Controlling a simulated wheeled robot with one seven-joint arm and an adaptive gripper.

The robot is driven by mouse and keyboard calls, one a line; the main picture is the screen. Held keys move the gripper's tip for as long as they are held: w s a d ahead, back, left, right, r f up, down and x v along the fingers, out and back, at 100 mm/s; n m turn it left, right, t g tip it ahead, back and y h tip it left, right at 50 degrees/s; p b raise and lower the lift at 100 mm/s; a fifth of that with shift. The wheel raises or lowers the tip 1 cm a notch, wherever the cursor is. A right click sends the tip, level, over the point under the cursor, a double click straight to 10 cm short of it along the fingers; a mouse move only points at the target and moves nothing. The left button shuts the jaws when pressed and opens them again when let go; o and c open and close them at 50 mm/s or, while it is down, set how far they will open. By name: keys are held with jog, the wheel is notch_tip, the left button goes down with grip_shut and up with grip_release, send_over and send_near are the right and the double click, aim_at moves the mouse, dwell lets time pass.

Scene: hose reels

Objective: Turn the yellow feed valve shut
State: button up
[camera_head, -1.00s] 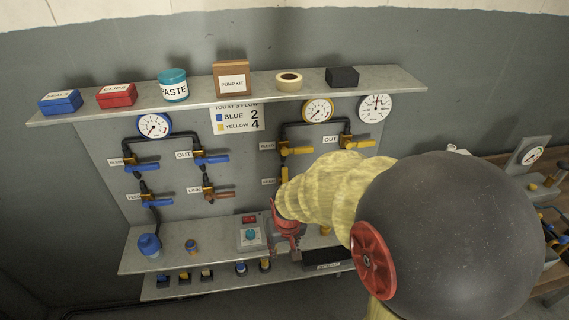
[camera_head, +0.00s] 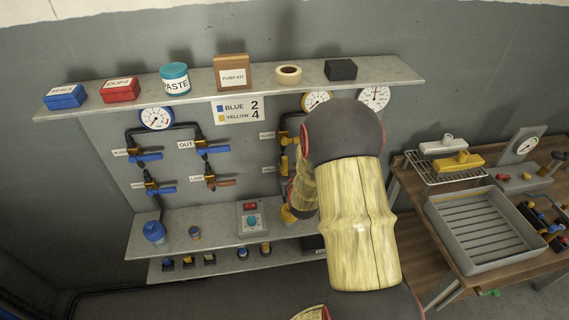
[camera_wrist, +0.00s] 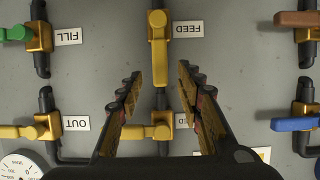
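The yellow feed valve (camera_wrist: 158,35) is beside the FEED label (camera_wrist: 187,29) at the top of the wrist view, which shows the labels upside down. Its yellow handle lies along the vertical pipe. My gripper (camera_wrist: 159,78) is open and empty. My arm hides most of the gripper there.
Another yellow valve (camera_wrist: 150,132) with a crosswise handle shows between the finger bases. The FILL valve (camera_wrist: 38,36) has a green handle, and a yellow OUT valve (camera_wrist: 45,126) is below it. A shelf (camera_head: 225,80) overhangs the panel. A wooden bench (camera_head: 410,190) stands at right.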

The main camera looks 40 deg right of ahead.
aim_at(285, 164)
jog(key=x, duration=0.6)
jog(key=shift+w+d+f+b, duration=0.1)
jog(key=shift+w+b, duration=0.05)
jog(key=shift+b, duration=0.15)
jog(key=shift+c, duration=0.7)
jog(key=c, duration=0.8)
grip_shut()
